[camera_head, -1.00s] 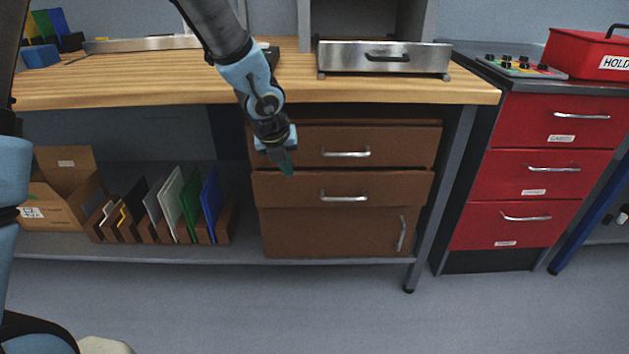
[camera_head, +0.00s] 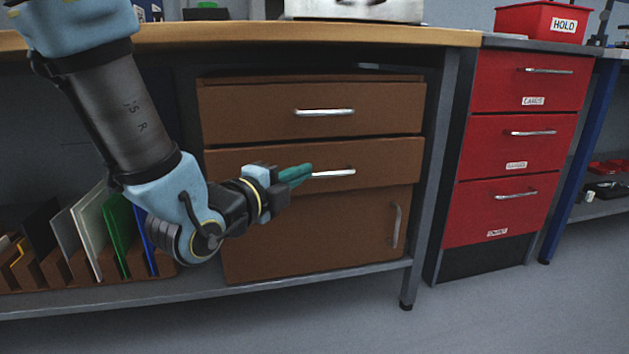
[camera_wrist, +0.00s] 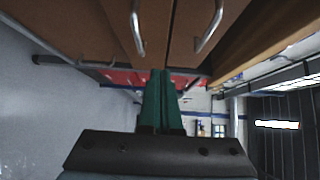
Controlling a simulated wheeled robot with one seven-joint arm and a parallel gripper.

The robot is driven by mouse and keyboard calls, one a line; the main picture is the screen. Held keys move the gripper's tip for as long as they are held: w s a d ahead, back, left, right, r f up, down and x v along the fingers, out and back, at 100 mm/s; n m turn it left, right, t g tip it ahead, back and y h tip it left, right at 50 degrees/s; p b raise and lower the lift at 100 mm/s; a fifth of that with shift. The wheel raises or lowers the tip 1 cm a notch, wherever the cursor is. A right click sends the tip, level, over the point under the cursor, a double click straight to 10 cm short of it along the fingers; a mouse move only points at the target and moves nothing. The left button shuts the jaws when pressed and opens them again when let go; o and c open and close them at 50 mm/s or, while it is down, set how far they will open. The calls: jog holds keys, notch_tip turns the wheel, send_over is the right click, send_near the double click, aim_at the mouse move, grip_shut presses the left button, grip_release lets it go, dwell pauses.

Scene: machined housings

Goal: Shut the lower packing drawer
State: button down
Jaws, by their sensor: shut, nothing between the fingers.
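The lower packing drawer (camera_head: 390,160) is the second brown front in the cabinet under the bench, with a silver bar handle (camera_head: 338,173). Its front stands slightly proud of the door below; how far out it is, I cannot tell exactly. My gripper (camera_head: 309,170) is shut and empty, its green fingers in front of this drawer near the left end of the handle, hiding part of it. I cannot tell whether they touch. In the wrist view, the shut fingers (camera_wrist: 163,73) point along the drawer fronts, with the lower drawer handle (camera_wrist: 138,30) above them.
The upper brown drawer (camera_head: 260,115) sits directly above, and a brown door (camera_head: 310,240) with a vertical handle is below. The wooden bench top (camera_head: 400,37) overhangs them. A red drawer cabinet (camera_head: 520,140) stands right. Upright coloured panels (camera_head: 90,235) stand left. Floor in front is clear.

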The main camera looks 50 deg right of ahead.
aim_at(316, 147)
jog(key=shift+h, duration=0.3)
jog(key=w+d+b, duration=0.1)
jog(key=d, duration=0.2)
jog(key=w+d+b, duration=0.1)
jog(key=d, duration=0.3)
jog(key=w+d+b, duration=0.2)
jog(key=d, duration=0.2)
jog(key=shift+w+d, duration=0.35)
jog(key=shift+w, duration=0.2)
jog(key=shift+w+d+r, duration=0.1)
jog(key=shift+w+d, duration=0.35)
jog(key=shift+w, duration=0.2)
jog(key=shift+w+d, duration=0.4)
jog(key=shift+w, duration=0.2)
jog(key=shift+w+r, duration=0.1)
jog(key=shift+w, duration=0.05)
